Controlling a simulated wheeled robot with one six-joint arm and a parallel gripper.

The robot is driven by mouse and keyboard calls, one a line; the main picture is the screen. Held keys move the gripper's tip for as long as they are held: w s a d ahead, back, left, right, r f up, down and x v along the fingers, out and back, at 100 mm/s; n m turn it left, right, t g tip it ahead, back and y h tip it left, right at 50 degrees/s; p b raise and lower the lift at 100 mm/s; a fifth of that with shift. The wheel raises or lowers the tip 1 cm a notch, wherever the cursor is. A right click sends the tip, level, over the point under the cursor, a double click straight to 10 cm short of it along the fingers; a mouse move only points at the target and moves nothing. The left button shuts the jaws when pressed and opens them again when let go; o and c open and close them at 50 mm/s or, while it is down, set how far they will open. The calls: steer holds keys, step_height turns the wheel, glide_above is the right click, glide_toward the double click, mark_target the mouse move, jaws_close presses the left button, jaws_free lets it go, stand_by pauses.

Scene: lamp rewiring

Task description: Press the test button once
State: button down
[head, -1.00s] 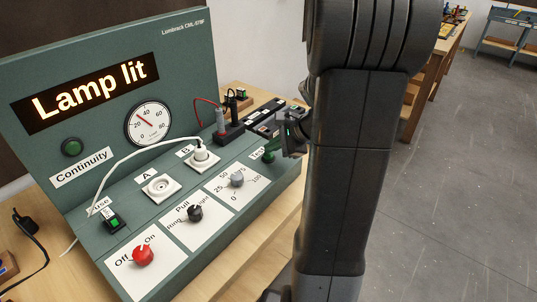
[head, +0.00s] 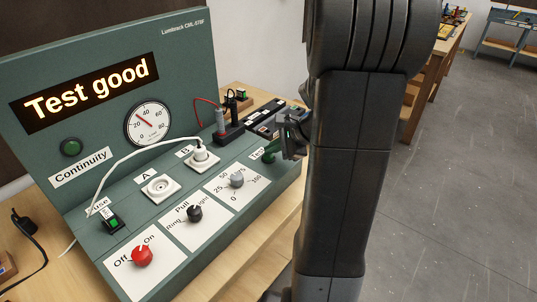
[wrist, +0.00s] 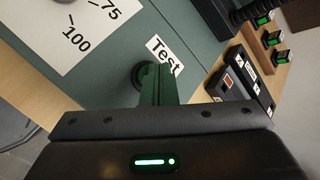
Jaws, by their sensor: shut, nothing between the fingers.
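The green test button (head: 268,157) sits on the sloped panel beside the "Test" label (wrist: 163,52). My gripper (wrist: 158,82) is shut and empty. In the wrist view its fingertips are at the button, whose dark round rim (wrist: 139,76) shows at their left; the fingers hide most of it. I cannot tell whether they still press it. In the head view my gripper (head: 287,146) is just right of the button, partly behind my arm. The display (head: 88,92) reads "Test good".
The test panel (head: 200,70) carries a red knob (head: 142,256), a black knob (head: 195,213), a grey knob (head: 237,180), socket A (head: 160,187) and a white plug (head: 200,157) in socket B. Dark boxes (wrist: 243,84) lie on the bench right of it.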

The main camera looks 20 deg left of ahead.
mark_target(273, 156)
steer(key=shift+r+p, duration=0.65)
steer(key=shift+r, duration=0.15)
step_height(273, 156, up, 5)
steer(key=p, duration=0.4)
stand_by(0.6)
